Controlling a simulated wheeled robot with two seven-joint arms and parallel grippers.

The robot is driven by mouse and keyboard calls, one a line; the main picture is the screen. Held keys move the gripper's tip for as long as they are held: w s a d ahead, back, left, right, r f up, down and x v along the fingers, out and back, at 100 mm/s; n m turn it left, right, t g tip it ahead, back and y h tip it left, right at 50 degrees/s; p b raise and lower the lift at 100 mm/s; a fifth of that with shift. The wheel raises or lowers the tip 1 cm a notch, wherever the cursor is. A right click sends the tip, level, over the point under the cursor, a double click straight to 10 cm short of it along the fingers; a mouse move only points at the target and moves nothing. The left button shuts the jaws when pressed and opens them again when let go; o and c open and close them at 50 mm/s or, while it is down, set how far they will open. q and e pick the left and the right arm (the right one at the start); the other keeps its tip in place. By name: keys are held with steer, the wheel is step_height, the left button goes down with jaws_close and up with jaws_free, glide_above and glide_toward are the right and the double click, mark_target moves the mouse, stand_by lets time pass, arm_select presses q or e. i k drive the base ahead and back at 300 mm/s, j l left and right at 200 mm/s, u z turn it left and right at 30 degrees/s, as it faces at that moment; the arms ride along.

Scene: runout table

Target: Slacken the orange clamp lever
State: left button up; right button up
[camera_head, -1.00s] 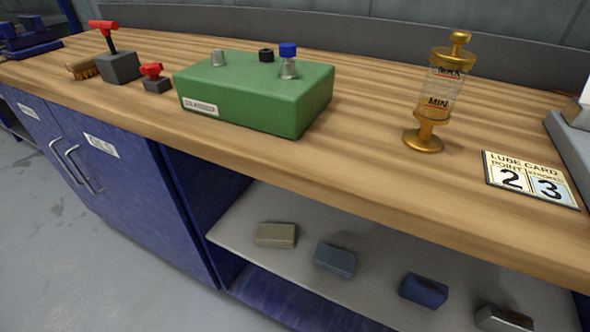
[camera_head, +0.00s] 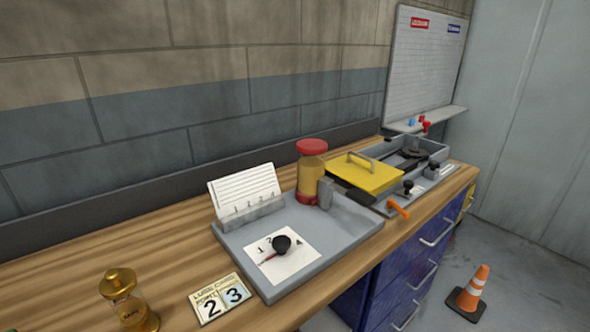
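The orange clamp lever (camera_head: 398,209) shows at the front edge of a grey fixture (camera_head: 420,195) on the right part of the wooden table. It is small here, and its exact setting cannot be told. A yellow cover (camera_head: 365,174) with a handle sits at the fixture's left end. Black knobs (camera_head: 408,187) stand along the fixture's front side near the lever. Neither of my grippers is in view.
A grey tray (camera_head: 345,240) left of the fixture holds a red-lidded jar (camera_head: 311,172), a card rack (camera_head: 252,212) and a white sheet. An orange cone (camera_head: 470,293) stands on the floor at right.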

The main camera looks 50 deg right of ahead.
mark_target(391, 204)
steer(key=z, duration=2.35)
